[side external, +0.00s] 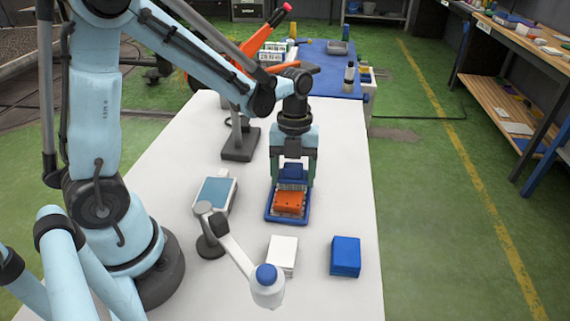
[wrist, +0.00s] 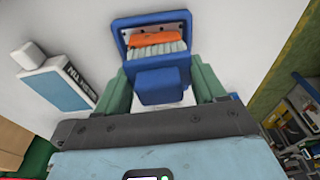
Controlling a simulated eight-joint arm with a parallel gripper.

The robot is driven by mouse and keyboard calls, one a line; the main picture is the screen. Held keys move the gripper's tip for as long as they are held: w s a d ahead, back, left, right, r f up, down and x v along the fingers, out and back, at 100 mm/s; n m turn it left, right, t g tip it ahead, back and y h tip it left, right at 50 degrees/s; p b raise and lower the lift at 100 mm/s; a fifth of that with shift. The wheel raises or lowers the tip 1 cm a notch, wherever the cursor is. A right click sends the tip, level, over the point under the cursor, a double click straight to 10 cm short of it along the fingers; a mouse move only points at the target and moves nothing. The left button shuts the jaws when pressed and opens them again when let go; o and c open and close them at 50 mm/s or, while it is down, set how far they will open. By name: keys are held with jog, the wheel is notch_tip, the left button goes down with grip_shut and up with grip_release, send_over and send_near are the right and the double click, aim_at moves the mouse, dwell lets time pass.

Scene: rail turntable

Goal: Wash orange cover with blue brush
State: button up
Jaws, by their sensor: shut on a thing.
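The orange cover (side external: 289,202) lies in a blue tray (side external: 287,220) on the white table. It also shows in the wrist view (wrist: 152,39), partly hidden behind the brush. The blue brush (side external: 293,171) has pale bristles and a blue body, seen large in the wrist view (wrist: 158,80). My gripper (side external: 293,178) is shut on the brush, with a green finger on each side of it. The brush is over the back part of the tray, bristles by the cover. I cannot tell whether the bristles touch the cover.
A white block (side external: 282,253) and a blue block (side external: 346,256) sit at the table's front. A white device with a blue top (side external: 214,194) lies to the left of the tray. A lamp-like arm (side external: 233,250) stands in front.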

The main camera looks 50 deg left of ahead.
aim_at(288, 205)
jog(key=shift+w+a, duration=0.85)
jog(key=shift+w, duration=0.05)
jog(key=shift+s+d, duration=2.55)
jog(key=shift+s, duration=0.15)
jog(key=shift+s+d+r, duration=0.1)
jog(key=shift+s+d, duration=0.25)
notch_tip(288, 205, up, 8)
